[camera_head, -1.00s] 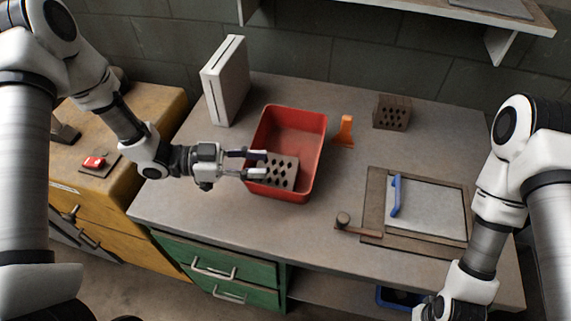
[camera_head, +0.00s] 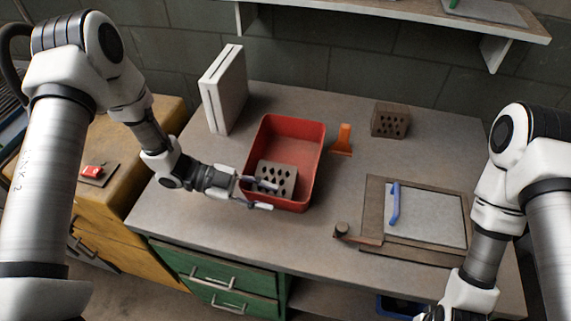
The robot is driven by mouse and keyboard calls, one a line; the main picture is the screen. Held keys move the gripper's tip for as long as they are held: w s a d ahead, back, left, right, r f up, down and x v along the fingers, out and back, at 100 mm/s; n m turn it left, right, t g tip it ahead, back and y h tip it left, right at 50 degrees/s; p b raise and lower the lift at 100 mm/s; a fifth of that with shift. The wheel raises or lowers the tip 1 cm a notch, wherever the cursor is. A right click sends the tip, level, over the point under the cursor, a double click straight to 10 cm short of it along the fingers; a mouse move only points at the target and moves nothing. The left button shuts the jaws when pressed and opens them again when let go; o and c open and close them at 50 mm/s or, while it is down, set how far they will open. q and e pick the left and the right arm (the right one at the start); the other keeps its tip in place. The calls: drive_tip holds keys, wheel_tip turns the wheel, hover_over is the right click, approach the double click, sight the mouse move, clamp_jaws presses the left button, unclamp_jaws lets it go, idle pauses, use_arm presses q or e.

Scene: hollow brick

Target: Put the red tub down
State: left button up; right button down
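The red tub (camera_head: 312,165) appears to rest upright on the grey bench top. A grey-brown hollow brick (camera_head: 284,175) with dark holes lies inside it, at its near left. My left gripper (camera_head: 268,196) is at the tub's near left corner with its fingers apart. One finger reaches over the inside of the tub and the other shows lower, in front of the near wall. I see no firm contact with the wall. My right arm comes down at the right, and its fingers are cut off by the bottom edge.
An orange object (camera_head: 343,140) stands just right of the tub. A brown hollow brick (camera_head: 390,121) is at the back. A white upright case (camera_head: 224,90) stands back left. A framed board with a blue handle (camera_head: 394,203) lies at the right. Bench between is clear.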

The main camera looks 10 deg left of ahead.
use_arm(q)
drive_tip(key=shift+a, duration=0.1)
clamp_jaws()
